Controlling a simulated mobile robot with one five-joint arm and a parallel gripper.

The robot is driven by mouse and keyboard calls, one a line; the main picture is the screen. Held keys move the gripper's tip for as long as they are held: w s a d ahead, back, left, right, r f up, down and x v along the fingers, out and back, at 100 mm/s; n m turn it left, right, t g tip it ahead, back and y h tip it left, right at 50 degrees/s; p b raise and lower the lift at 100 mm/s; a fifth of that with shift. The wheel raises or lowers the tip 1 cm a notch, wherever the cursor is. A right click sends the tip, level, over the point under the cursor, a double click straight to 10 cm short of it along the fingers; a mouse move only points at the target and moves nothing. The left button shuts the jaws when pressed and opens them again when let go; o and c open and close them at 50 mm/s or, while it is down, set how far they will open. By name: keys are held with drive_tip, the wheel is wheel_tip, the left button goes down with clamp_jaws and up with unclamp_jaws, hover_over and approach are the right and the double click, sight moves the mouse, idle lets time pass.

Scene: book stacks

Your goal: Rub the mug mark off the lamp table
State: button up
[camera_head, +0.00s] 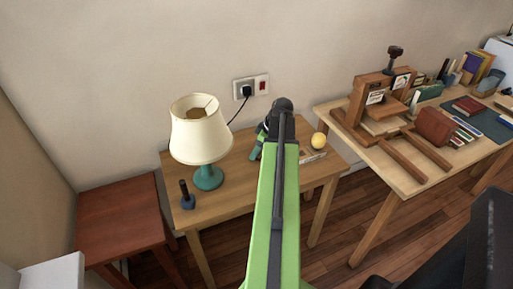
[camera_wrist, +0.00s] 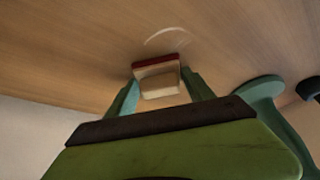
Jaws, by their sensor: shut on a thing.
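The lamp table (camera_head: 228,193) is light wood and stands against the wall. A pale curved mark (camera_wrist: 166,36), part of a ring, shows on its top in the wrist view. My gripper (camera_wrist: 160,82) has its teal fingers shut on a cream block (camera_wrist: 160,88) with a dark red layer (camera_wrist: 156,63) on its far side. The block is close beside the mark; I cannot tell whether it touches the wood. In the head view my arm hides the block and the mark.
A lamp (camera_head: 199,140) with cream shade and teal base stands left of my gripper. A dark small-handled object (camera_head: 187,196) is at the front left. A yellow ball (camera_head: 319,140) and a flat pale strip (camera_head: 313,157) lie right. A workbench (camera_head: 395,178) stands further right, a red-brown stool (camera_head: 118,215) left.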

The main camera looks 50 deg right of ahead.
sight(259, 155)
drive_tip(key=shift+s+a, duration=0.4)
drive_tip(key=shift+s, duration=0.35)
drive_tip(key=shift+s+a, duration=0.4)
drive_tip(key=shift+s, duration=0.35)
drive_tip(key=shift+s+a+f, duration=0.1)
drive_tip(key=shift+s+a, duration=0.35)
drive_tip(key=shift+s, duration=0.3)
drive_tip(key=shift+s+a, duration=0.45)
drive_tip(key=shift+s, duration=0.25)
drive_tip(key=shift+w+d, duration=0.5)
drive_tip(key=shift+w, duration=0.25)
drive_tip(key=shift+w+d, duration=0.45)
drive_tip(key=shift+w, duration=0.35)
drive_tip(key=shift+w, duration=0.1)
drive_tip(key=shift+w+d, duration=0.7)
drive_tip(key=shift+w, duration=0.35)
drive_tip(key=shift+w+d, duration=0.5)
drive_tip(key=shift+w, duration=0.4)
drive_tip(key=shift+w+d, duration=0.5)
drive_tip(key=shift+w, duration=0.35)
